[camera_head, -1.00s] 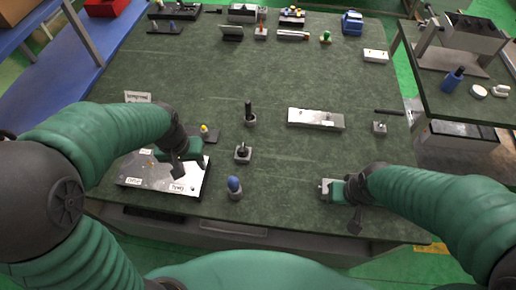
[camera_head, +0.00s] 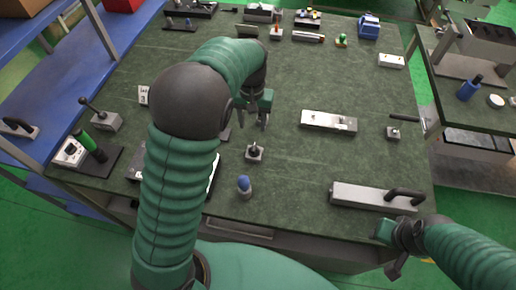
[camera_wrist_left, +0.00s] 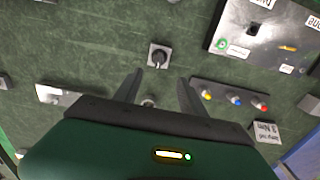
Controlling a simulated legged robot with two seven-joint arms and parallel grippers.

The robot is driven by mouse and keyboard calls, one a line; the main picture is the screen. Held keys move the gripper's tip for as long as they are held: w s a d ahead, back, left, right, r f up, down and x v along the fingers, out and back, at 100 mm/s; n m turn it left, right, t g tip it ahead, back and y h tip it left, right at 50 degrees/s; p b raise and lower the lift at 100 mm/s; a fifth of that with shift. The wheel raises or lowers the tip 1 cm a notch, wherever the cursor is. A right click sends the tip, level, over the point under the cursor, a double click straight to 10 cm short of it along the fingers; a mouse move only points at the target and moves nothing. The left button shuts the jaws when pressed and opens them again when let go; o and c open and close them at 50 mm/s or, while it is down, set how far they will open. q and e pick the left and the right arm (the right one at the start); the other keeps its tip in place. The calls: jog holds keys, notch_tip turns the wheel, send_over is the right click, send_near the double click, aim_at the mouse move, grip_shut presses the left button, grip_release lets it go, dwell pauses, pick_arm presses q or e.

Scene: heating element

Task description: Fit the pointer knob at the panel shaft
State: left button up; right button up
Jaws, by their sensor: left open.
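A black knob on a small square grey block (camera_head: 254,152) stands on the table's middle; in the left wrist view the knob (camera_wrist_left: 158,52) has a pale mark, and I take it for the pointer knob. My left gripper (camera_head: 262,112) is open just beyond it, over the table. Its spread fingers (camera_wrist_left: 160,88) show a small grey round part between them, mostly hidden by the gripper body. The labelled panel (camera_wrist_left: 280,32) lies at upper right in the left wrist view with a dark shaft-like post (camera_wrist_left: 254,29). My right gripper (camera_head: 392,250) is past the table's front edge; its fingers are unclear.
A blue-topped peg (camera_head: 244,186) stands near the front edge. A long metal block with a black handle (camera_head: 372,197) lies at front right, a metal strip block (camera_head: 328,120) beyond it. Several coloured knobs on a dark strip (camera_wrist_left: 235,98) lie near the panel. My left arm hides most of the panel.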

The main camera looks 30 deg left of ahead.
pick_arm(q)
send_over(254, 148)
jog(key=f, duration=0.8)
jog(key=shift+w+a, duration=0.2)
jog(key=shift+a, duration=0.05)
notch_tip(254, 148, down, 6)
jog(key=shift+s+d+p, duration=0.15)
jog(key=shift+p, duration=0.35)
jog(key=shift+r, duration=0.1)
grip_shut()
